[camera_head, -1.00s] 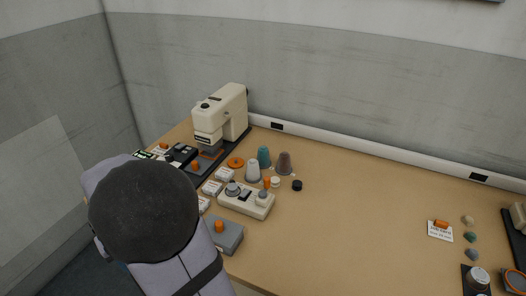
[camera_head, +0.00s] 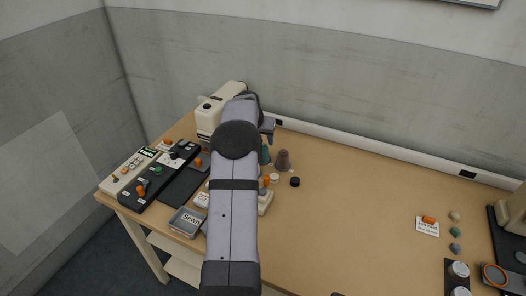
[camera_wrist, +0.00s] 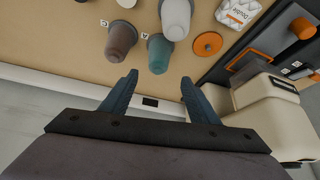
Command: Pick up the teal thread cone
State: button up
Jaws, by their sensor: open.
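The teal thread cone (camera_head: 265,155) stands on the table near the sewing machine, partly hidden behind my arm in the head view. In the wrist view the teal cone (camera_wrist: 159,52) shows just beyond my fingertips, roughly midway between them and a little apart from them. My gripper (camera_wrist: 158,82) is open and empty, with its two blue fingers spread. A brown cone (camera_wrist: 121,40) stands close to the left of the teal one in the wrist view, and a pale grey cone (camera_wrist: 175,18) stands just past it.
A cream sewing machine (camera_head: 222,104) stands beside the cones. An orange disc (camera_wrist: 208,44) lies near the teal cone. A small black cap (camera_head: 295,182) lies right of the cones. A white rail (camera_head: 380,149) runs along the wall.

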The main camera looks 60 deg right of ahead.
aim_at(266, 156)
jog(key=shift+s+p+x, duration=0.15)
jog(key=shift+p+x, duration=0.6)
jog(key=shift+x, duration=0.6)
jog(key=shift+s+p+x, duration=0.1)
jog(key=shift+p+x, duration=0.6)
jog(key=shift+x, duration=1.6)
jog(key=shift+d, duration=0.1)
jog(key=c, duration=1.2)
